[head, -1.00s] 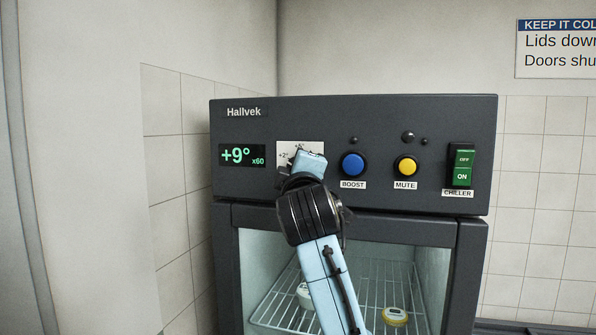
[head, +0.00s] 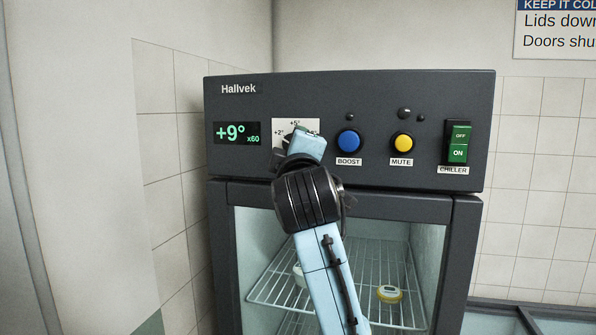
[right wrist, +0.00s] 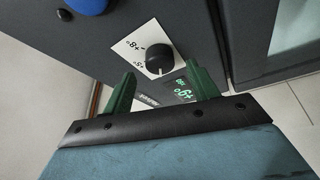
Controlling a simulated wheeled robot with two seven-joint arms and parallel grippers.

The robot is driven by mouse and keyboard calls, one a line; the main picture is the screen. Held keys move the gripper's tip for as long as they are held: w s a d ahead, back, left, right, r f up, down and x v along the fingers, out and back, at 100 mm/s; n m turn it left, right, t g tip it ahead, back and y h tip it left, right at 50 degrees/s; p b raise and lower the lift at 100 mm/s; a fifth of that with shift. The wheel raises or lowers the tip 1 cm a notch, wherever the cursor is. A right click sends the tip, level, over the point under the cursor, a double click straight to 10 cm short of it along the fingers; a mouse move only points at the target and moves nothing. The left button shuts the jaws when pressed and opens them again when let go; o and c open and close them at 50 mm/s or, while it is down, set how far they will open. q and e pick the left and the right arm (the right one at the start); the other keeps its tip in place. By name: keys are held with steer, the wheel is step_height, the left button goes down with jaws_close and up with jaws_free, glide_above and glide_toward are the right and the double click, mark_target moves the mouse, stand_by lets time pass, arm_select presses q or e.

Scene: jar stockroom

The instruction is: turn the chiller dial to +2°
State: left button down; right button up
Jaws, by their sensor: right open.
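The chiller dial, a black round knob (right wrist: 159,58) on a white plate (right wrist: 141,43), shows in the right wrist view with "+8°" and "+5°" marks. In the head view my right gripper (head: 306,146) covers most of the knob; the plate's "+2°" and "+5°" marks (head: 281,130) show. In the right wrist view the gripper's green fingers (right wrist: 160,86) are apart and empty, with the knob beyond the gap between their tips. I see no contact. The green display (head: 237,133) reads +9°, x60. My left gripper is out of view.
To the right of the dial are a blue BOOST button (head: 348,141), a yellow MUTE button (head: 402,143) and a green CHILLER switch (head: 459,143). Below is the glass-fronted chiller with a wire shelf (head: 350,262) and a yellow-rimmed jar (head: 389,294). A tiled wall is close at left.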

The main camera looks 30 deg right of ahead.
steer(key=b+v, duration=0.2)
steer(key=v, duration=0.8)
steer(key=shift+f, duration=0.1)
